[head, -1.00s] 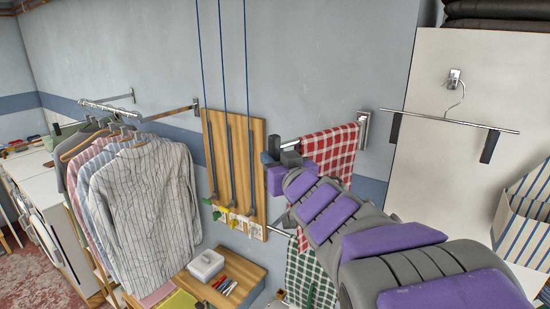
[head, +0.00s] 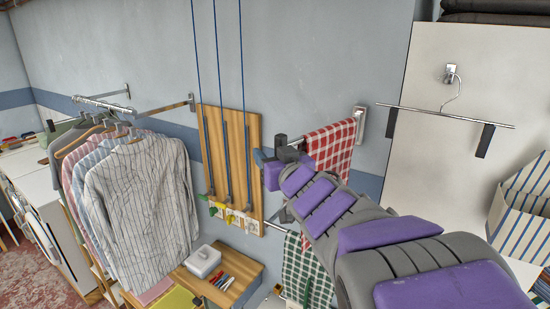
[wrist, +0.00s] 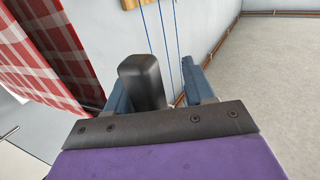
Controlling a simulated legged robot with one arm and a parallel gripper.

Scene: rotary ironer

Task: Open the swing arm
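The swing arm is a wall-mounted bar (head: 295,144) with a red checked cloth (head: 332,148) hanging over it. Its dark end knob (head: 281,141) shows at the bar's left end. My gripper (head: 268,155) is at that knob, in front of the wooden board. In the wrist view the dark knob (wrist: 142,82) stands between my two blue fingers, close to the left one. A gap shows between the knob and the right finger, so my gripper (wrist: 158,88) is open around it. The cloth also shows at the left of the wrist view (wrist: 50,50).
A wooden board (head: 252,135) with cords hangs left of my gripper. A lower bar with a green checked cloth (head: 305,270) is below. Shirts (head: 140,195) hang at left. A small wooden table (head: 235,290) stands below, and a white panel (head: 425,165) is at right.

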